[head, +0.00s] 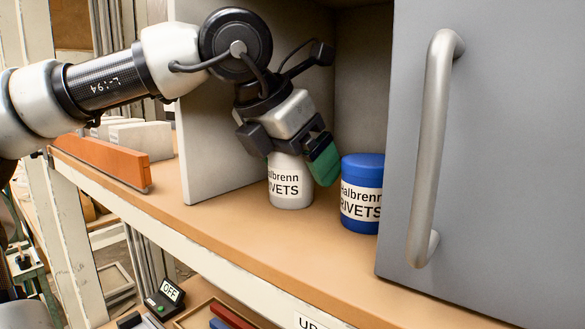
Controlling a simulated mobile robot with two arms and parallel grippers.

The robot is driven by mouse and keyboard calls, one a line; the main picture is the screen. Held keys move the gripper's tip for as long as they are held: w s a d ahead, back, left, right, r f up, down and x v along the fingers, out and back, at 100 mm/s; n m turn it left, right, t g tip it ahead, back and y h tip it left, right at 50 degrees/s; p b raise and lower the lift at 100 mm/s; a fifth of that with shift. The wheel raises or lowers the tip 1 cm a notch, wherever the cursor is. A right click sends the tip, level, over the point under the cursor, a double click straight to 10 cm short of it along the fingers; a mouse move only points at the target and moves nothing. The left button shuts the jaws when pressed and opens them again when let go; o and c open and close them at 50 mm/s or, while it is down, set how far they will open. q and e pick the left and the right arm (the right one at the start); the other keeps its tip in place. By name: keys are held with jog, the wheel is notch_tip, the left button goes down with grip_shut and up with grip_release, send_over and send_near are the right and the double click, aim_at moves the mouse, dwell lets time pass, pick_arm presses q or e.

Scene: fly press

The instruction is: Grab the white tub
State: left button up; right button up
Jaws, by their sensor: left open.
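The white tub (289,187) stands upright on the wooden shelf, inside the cabinet. Its label reads "Halbrenn RIVETS". My left gripper (292,160) reaches in from the upper left and sits over the top of the white tub, with a dark finger at its left and a green-padded finger at its right. The fingers are open and hide the tub's top. Whether they touch the tub I cannot tell. My right gripper is not in view.
A blue tub (362,192) with a similar label stands just right of the white one. The grey cabinet door (500,150) with its long handle (434,150) fills the right. An orange-brown block (103,162) lies on the shelf (215,219) at left.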

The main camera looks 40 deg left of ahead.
pick_arm(q)
jog(key=shift+s, duration=0.2)
jog(key=c, duration=1.2)
jog(key=shift+c, duration=0.2)
jog(key=shift+w+r, duration=0.1)
jog(key=shift+r, duration=0.05)
